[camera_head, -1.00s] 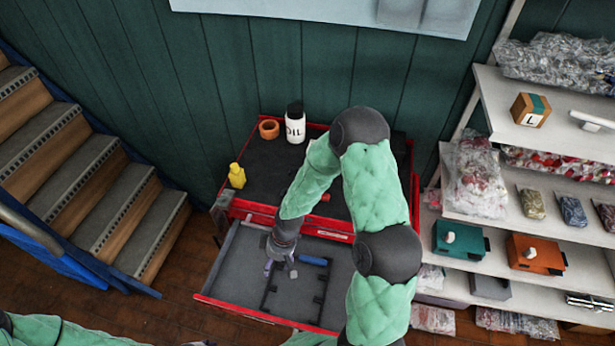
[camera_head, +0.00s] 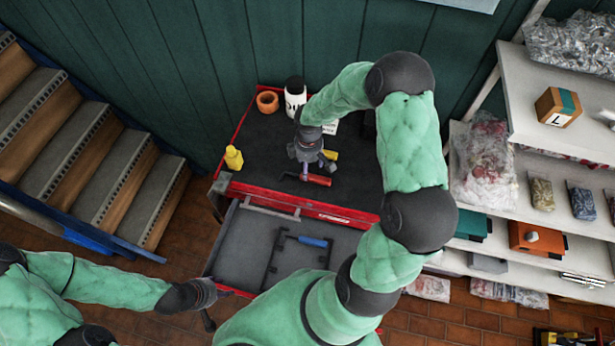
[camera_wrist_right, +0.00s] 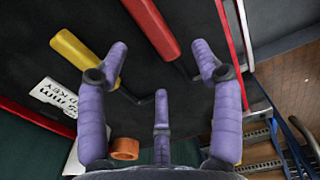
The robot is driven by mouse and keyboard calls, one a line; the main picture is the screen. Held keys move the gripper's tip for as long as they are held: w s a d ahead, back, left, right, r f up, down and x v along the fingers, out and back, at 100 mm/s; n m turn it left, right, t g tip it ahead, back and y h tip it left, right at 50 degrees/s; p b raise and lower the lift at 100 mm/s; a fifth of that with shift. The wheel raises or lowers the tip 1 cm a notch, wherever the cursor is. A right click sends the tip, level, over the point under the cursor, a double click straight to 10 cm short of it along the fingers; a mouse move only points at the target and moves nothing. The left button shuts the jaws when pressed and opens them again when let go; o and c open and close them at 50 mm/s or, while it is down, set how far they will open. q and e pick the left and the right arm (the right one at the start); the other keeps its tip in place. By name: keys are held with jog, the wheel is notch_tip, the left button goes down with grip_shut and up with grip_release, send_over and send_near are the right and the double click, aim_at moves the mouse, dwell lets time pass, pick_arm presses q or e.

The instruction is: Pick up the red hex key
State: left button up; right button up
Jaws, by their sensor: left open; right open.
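The red hex key (camera_head: 315,180) lies on the dark top of the red tool cabinet, near its front edge. Its red handle (camera_wrist_right: 151,30) is at the top of the right wrist view, with a dark shaft running toward my right finger. My right gripper (camera_head: 312,164) is open and empty just above and behind the key in the head view. In the wrist view its spread purple fingers (camera_wrist_right: 160,78) are apart from the handle. My left gripper (camera_head: 207,309) is low beside the drawer's left front corner, seen small.
A yellow-handled key (camera_wrist_right: 86,56) lies beside the red one. A white printed card (camera_wrist_right: 55,103), orange ring (camera_head: 267,102), white bottle (camera_head: 294,92) and yellow bottle (camera_head: 233,158) are on the top. The open drawer (camera_head: 235,250) holds a blue-handled key (camera_head: 312,241). Shelves stand right.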

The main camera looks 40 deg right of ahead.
aim_at(310, 174)
jog(key=shift+d+f+p, duration=0.15)
jog(key=shift+f+p, duration=0.05)
jog(key=shift+f, duration=1.3)
jog(key=shift+d+f+p, duration=0.1)
jog(key=shift+f+p, duration=0.05)
jog(key=shift+f, duration=1.3)
jog(key=c, duration=1.3)
